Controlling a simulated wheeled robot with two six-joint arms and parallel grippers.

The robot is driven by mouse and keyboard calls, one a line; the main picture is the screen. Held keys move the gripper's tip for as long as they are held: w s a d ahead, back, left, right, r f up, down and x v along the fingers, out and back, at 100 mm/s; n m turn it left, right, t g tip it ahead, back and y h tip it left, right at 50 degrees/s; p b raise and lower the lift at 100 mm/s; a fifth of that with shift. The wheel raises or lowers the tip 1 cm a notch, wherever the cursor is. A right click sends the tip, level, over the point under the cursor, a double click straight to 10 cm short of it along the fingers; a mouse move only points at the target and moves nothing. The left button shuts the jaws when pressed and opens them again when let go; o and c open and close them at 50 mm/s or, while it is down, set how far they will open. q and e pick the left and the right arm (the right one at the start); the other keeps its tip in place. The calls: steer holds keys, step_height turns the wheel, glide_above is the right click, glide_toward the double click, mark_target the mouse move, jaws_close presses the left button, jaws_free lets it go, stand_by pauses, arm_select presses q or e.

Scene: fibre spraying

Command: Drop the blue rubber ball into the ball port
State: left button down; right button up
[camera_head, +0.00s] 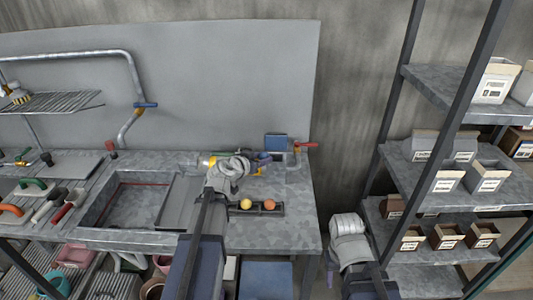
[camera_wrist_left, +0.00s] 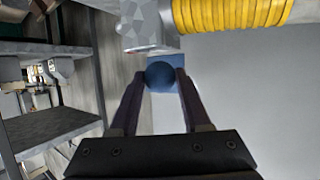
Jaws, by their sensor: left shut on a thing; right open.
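The blue rubber ball (camera_wrist_left: 160,76) sits between the two dark fingertips of my left gripper (camera_wrist_left: 161,80) in the left wrist view. My left gripper is shut on it and holds it up. In the head view my left gripper (camera_head: 263,158) is above the back of the workbench, small and partly hidden by its own wrist. A grey metal pipe fitting (camera_wrist_left: 141,22) is just beyond the ball in the wrist view; I cannot tell whether it is the ball port. My right gripper (camera_head: 329,264) hangs low beside the bench's right end, empty, its fingers hard to make out.
A dark tray (camera_head: 228,210) on the bench holds a yellow ball (camera_head: 246,204) and an orange ball (camera_head: 269,205). A yellow ribbed hose (camera_wrist_left: 230,14) is close by in the wrist view. A shelf rack (camera_head: 440,164) with boxes stands at the right. A sink (camera_head: 133,205) lies left.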

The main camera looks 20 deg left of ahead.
arm_select(q)
steer(key=shift+w+d+f+b, duration=0.2)
steer(key=shift+w+d, duration=0.25)
steer(key=shift+w, duration=0.6)
steer(key=shift+w+d+f+b, duration=0.2)
steer(key=shift+w+d, duration=0.25)
steer(key=shift+w, duration=0.65)
steer(key=shift+w+d+f+b, duration=0.2)
steer(key=shift+w+d, duration=0.25)
steer(key=shift+w, duration=0.6)
steer(key=shift+c, duration=1.4)
jaws_free()
steer(key=shift+s, duration=0.1)
steer(key=p+v, duration=0.3)
steer(key=v, duration=0.4)
steer(key=shift+s+a+r, duration=0.1)
steer(key=shift+s+r, duration=0.1)
steer(key=shift+s, duration=0.15)
steer(key=shift+w, duration=0.1)
